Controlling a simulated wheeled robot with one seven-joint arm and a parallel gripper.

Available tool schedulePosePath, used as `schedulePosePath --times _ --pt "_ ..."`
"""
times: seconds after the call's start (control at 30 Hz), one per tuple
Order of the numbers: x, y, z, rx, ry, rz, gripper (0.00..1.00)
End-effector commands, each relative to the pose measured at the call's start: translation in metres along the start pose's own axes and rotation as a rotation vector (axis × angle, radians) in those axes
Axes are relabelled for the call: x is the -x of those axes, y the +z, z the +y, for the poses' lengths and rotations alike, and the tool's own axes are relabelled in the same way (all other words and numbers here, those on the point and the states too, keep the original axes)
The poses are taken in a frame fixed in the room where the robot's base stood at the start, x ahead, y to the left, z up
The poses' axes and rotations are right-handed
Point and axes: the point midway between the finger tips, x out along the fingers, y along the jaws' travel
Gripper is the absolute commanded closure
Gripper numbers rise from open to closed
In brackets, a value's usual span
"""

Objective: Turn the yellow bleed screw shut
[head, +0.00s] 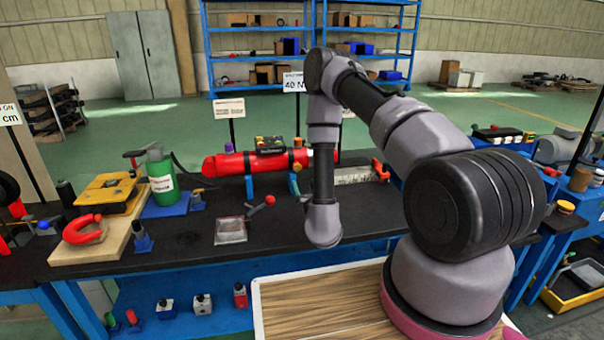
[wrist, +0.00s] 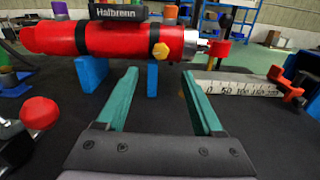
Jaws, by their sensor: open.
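The yellow bleed screw (wrist: 160,50) is a small six-sided head on the near side of a red cylinder (wrist: 100,39), towards its right end, in the wrist view. The red cylinder (head: 232,165) lies along the back of the black bench in the head view; I cannot make out the screw clearly there. My gripper (wrist: 159,76) is open and empty, with two green fingers pointing towards the cylinder. The screw appears beyond the fingertips, between their lines and apart from them. In the head view my arm hides most of the gripper.
Blue supports (wrist: 91,75) hold the cylinder up. A red knob (wrist: 39,112) is at the left. A green bottle (head: 160,175) stands farther left. Bare black bench lies between my fingers.

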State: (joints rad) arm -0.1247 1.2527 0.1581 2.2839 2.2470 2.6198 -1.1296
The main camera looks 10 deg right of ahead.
Motion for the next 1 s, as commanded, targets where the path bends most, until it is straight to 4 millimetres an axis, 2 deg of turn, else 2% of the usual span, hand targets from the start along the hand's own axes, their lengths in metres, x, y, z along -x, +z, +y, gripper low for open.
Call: schedulePosePath --times 0.17,0.4,0.6,0.77,1.0 --pt "-0.017 -0.001 -0.003 0.001 -0.010 -0.002 0.31" --pt "-0.063 0.000 -0.003 0.000 -0.007 -0.003 0.31" --pt "-0.093 0.000 -0.002 0.000 -0.005 -0.002 0.31" --pt "-0.105 -0.001 -0.001 0.002 -0.003 0.000 0.31" --pt "-0.107 -0.001 -0.001 0.001 -0.003 0.001 0.31"
